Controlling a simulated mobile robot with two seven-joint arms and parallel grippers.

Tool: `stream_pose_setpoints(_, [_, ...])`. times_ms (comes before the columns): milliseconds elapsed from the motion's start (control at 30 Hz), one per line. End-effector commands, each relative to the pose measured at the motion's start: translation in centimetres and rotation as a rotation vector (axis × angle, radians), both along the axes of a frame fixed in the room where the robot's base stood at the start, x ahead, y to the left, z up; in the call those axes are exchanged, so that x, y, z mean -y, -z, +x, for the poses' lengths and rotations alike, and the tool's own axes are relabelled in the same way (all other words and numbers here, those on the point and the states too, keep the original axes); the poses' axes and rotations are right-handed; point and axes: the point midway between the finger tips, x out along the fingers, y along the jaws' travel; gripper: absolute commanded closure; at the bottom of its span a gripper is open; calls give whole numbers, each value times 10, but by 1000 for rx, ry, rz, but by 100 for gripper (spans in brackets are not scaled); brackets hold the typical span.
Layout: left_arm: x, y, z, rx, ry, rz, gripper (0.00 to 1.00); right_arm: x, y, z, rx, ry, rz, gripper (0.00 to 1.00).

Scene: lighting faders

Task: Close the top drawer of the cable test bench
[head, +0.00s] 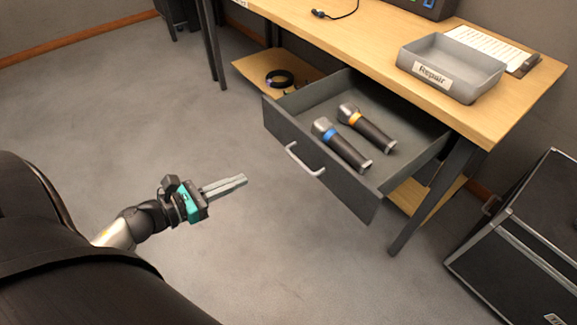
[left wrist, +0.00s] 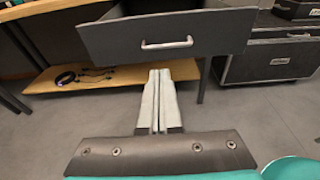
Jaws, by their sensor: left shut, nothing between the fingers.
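The grey top drawer (head: 322,166) of the wooden bench (head: 480,95) stands pulled out in the head view. Two microphones, one with a blue band (head: 341,145) and one with an orange band (head: 367,128), lie inside it. Its pale bar handle (head: 303,160) is on the front panel. My left gripper (head: 243,179) is shut and empty, in front of the drawer and to the left of the handle, apart from it. In the left wrist view the shut fingers (left wrist: 158,75) point toward the drawer front (left wrist: 170,35), below the handle (left wrist: 167,43). My right gripper is not in view.
A grey tray labelled Repair (head: 452,66) and a clipboard sheet (head: 488,45) are on the bench top. A lower shelf (left wrist: 105,78) holds a coiled black cable (head: 280,78). A black case (head: 520,240) stands at the right. The floor before the drawer is clear.

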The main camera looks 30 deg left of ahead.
Motion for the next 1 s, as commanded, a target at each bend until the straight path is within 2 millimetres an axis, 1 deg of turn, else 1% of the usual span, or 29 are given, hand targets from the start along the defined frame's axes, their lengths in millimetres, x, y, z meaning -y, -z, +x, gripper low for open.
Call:
stream_pose_setpoints(67, [4,2,9,2,1,-2,100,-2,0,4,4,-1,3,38])
stream_pose_setpoints(167, [9,6,25,2,0,-3,100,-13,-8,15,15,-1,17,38])
stream_pose_setpoints(300, [19,11,48,2,-2,-5,100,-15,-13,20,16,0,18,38])
stream_pose_setpoints(600, [36,22,93,1,-3,-6,100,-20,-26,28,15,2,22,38])
stream_pose_setpoints(800, [45,27,113,-1,-4,-6,100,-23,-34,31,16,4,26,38])
stream_pose_setpoints(1000, [48,29,122,-3,-5,-7,100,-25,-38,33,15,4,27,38])
